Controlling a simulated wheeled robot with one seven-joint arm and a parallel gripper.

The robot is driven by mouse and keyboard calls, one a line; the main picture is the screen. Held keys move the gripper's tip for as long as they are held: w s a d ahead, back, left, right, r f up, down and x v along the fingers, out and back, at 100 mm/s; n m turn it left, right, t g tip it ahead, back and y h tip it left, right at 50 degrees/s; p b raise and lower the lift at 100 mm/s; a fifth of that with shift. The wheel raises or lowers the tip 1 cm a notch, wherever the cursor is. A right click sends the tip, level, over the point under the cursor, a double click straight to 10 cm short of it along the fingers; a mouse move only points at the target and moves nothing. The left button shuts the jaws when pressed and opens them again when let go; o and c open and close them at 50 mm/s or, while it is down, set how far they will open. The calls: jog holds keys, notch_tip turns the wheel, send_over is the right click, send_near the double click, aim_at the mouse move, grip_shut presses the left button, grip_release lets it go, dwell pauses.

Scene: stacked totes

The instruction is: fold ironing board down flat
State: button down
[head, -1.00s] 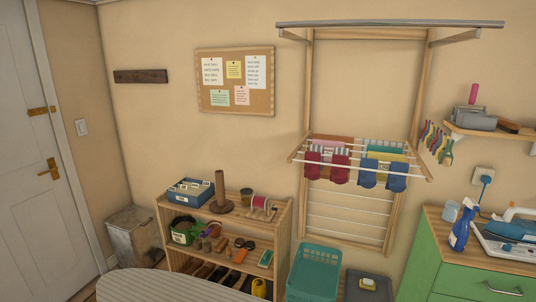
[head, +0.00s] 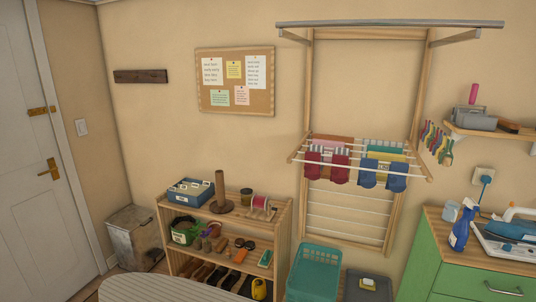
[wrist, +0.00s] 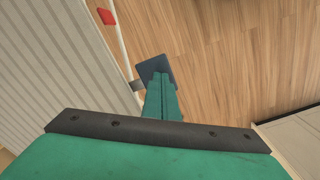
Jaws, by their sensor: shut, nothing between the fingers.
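The ironing board shows as a rounded, grey-striped end (head: 170,289) at the bottom left of the head view. Its striped surface (wrist: 45,65) fills the left of the wrist view, with a pale rod or edge along its right side. A small red part (wrist: 106,16) sits near this rod at the top. My gripper (wrist: 157,72), teal with a dark tip, is shut and empty, close beside the pale rod. I cannot tell whether it touches it. The board's legs are not clearly visible, and the gripper is outside the head view.
A wooden shelf (head: 285,212) with shoes and brushes stands behind the board. A teal basket (head: 313,270) and a green cabinet (head: 450,272) stand to the right. A drying rack (head: 308,160) hangs on the wall. Bare wooden floor (wrist: 225,60) shows right of my gripper.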

notch_tip(320, 180, up, 7)
dwell(0.7)
